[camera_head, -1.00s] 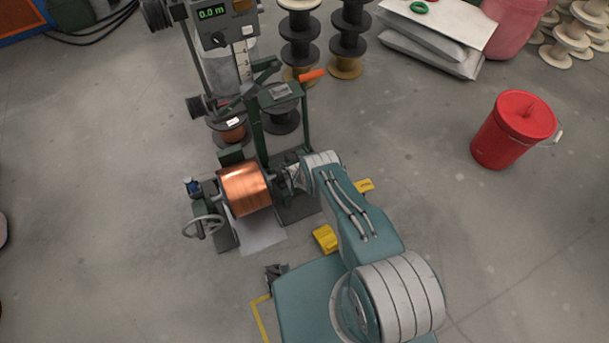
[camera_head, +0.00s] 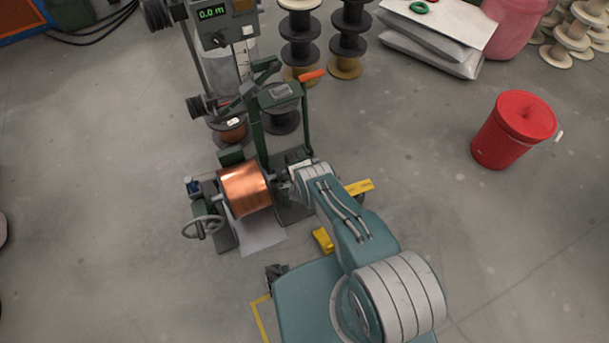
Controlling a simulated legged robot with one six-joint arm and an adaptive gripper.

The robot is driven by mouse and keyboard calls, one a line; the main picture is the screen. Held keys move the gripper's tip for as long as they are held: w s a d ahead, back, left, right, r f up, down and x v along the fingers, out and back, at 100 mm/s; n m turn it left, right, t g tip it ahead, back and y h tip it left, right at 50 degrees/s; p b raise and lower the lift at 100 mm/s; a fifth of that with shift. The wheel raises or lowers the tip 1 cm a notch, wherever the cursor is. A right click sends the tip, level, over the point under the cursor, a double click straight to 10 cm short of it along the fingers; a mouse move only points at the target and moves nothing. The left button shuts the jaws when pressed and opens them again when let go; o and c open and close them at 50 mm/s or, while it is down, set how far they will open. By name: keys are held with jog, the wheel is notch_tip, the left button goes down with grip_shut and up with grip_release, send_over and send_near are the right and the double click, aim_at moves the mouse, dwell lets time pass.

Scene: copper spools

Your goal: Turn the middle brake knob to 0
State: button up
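The winding machine carries a copper spool (camera_head: 245,190) on its lower axle. A handwheel (camera_head: 203,227) is at its left, and a green-framed stand rises behind it. My gripper (camera_head: 285,187) is at the right side of the copper spool, close to the machine's right upright. It is small, dark and partly covered by my arm, so its fingers cannot be made out. No brake knob can be told apart in this view; the area around my gripper is crowded and partly hidden.
A display box (camera_head: 222,22) reads 0.0 m. An orange-tipped lever (camera_head: 312,75) sticks out above the machine. Yellow blocks (camera_head: 358,187) lie beside my arm. A red bucket (camera_head: 513,130) stands at right; dark spools (camera_head: 300,45) stand behind. The floor between is clear.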

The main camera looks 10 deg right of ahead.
jog(key=shift+s+a+f, duration=0.1)
jog(key=shift+s, duration=0.05)
dwell(0.3)
jog(key=o, duration=1.1)
jog(key=shift+o, duration=0.2)
jog(key=shift+r, duration=0.2)
jog(key=v, duration=1.1)
jog(key=shift+s+a, duration=0.25)
jog(key=shift+s, duration=0.1)
